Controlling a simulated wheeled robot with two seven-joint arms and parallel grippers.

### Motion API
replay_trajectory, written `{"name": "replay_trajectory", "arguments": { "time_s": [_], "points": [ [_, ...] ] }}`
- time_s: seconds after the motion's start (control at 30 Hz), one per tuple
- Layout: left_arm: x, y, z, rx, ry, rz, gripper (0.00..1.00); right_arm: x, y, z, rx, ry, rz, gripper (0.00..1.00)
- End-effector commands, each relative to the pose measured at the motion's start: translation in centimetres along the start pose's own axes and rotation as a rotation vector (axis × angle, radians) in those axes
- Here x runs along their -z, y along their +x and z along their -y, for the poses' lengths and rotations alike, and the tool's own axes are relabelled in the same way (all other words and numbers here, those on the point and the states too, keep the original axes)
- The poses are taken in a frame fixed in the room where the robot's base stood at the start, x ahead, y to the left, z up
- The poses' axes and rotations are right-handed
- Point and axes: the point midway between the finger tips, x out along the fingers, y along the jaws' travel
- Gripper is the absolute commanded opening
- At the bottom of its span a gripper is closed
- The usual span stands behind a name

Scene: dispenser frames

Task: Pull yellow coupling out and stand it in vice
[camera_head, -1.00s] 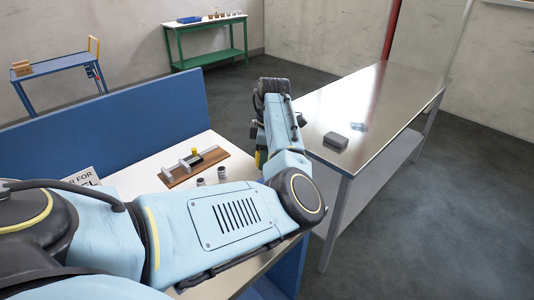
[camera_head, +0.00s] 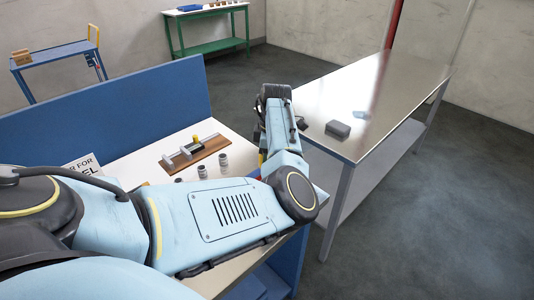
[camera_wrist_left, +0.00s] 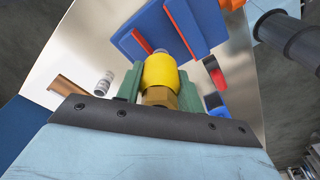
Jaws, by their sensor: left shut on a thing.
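The yellow coupling (camera_wrist_left: 160,70), with a brass hex nut at its near end, is in the left wrist view. My left gripper (camera_wrist_left: 160,86) is shut on it, a green finger on each side. A blue holder with red edges (camera_wrist_left: 155,33) lies just beyond the coupling's grey far end; I cannot tell whether they touch. In the head view my forearm and wrist hide most of the gripper. What looks like the vice (camera_head: 208,140), with grey jaws and a yellow part, stands on a wooden board (camera_head: 180,160) left of my wrist. My right gripper is not in view.
Several small grey cylinders (camera_head: 202,171) stand in front of the board; one shows in the wrist view (camera_wrist_left: 104,83). A blue partition (camera_head: 100,112) backs the bench. A steel table (camera_head: 385,85) with a dark grey block (camera_head: 338,129) stands to the right.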

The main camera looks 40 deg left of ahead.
Motion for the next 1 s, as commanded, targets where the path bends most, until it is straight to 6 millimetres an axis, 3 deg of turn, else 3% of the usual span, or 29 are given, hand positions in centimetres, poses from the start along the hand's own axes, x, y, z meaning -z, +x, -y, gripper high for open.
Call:
{"name": "replay_trajectory", "arguments": {
  "time_s": [1.0],
  "points": [
    [-0.03, 0.10, -0.04, -0.002, 0.000, 0.001, 0.06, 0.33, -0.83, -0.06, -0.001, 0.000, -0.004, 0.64]
  ]
}}
